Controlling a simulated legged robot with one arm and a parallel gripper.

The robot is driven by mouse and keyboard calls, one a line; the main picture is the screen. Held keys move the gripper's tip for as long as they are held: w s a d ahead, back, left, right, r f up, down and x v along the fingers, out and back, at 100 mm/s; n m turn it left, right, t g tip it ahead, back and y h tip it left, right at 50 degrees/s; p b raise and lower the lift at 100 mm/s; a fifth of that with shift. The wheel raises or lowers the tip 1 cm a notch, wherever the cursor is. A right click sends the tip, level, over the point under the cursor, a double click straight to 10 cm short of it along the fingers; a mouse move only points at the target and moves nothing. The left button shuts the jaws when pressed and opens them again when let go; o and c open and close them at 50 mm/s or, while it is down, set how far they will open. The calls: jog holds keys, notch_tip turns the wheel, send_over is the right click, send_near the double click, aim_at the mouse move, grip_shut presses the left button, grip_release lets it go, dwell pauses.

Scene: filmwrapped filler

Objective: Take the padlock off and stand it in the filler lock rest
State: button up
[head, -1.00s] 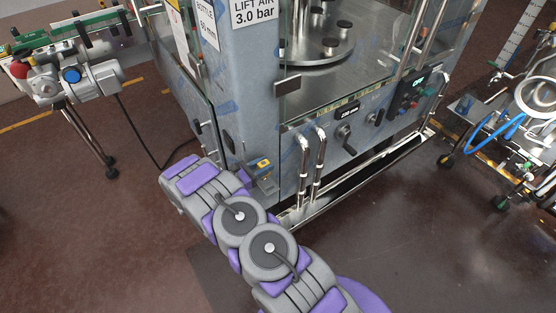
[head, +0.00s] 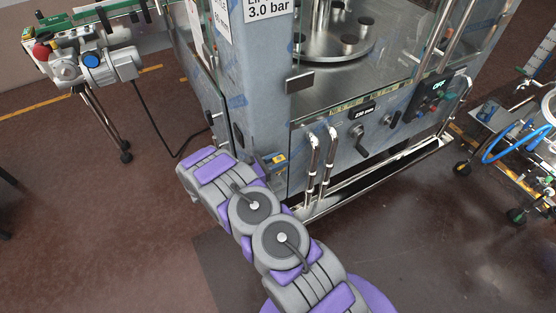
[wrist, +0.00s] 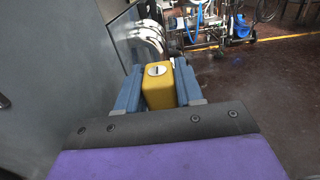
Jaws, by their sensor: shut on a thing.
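The padlock shows in the wrist view as a yellow block (wrist: 158,92) with a round silver disc on its end face. My gripper (wrist: 160,67) has its two blue fingers shut on the block's sides. The shackle is not visible. In the head view the yellow padlock (head: 279,158) is small, by the lower front corner of the grey filler cabinet (head: 245,75), with my gripper (head: 271,163) around it. Whether the padlock touches the cabinet cannot be told. I cannot make out the lock rest.
Two upright chrome handles (head: 321,160) and a black selector knob (head: 358,134) are on the cabinet front, right of my gripper. A wheeled cart with blue hose (head: 510,148) stands right. A motor unit on legs (head: 90,65) stands left with a trailing cable.

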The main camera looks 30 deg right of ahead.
aim_at(277, 175)
jog(key=shift+a+f, duration=0.35)
jog(key=shift+f, duration=0.2)
jog(key=shift+a+f, duration=0.3)
jog(key=shift+f, duration=0.25)
jog(key=shift+d+f+b, duration=0.25)
jog(key=shift+f, duration=0.25)
jog(key=shift+d+f+b, duration=0.2)
jog(key=shift+f+b, duration=0.05)
jog(key=shift+f, duration=0.2)
jog(key=shift+a+f+b, duration=0.15)
jog(key=shift+f+b, duration=0.05)
jog(key=shift+f, duration=0.4)
jog(key=shift+a+f+b, duration=0.15)
jog(key=shift+f, duration=0.4)
jog(key=shift+d+f+b, duration=0.2)
jog(key=shift+f+b, duration=0.2)
jog(key=shift+f, duration=0.5)
jog(key=shift+a+f, duration=0.1)
jog(key=shift+f, duration=0.35)
jog(key=shift+f+b, duration=0.3)
jog(key=shift+b, duration=0.15)
jog(key=o, duration=1.2)
jog(key=shift+a, duration=0.1)
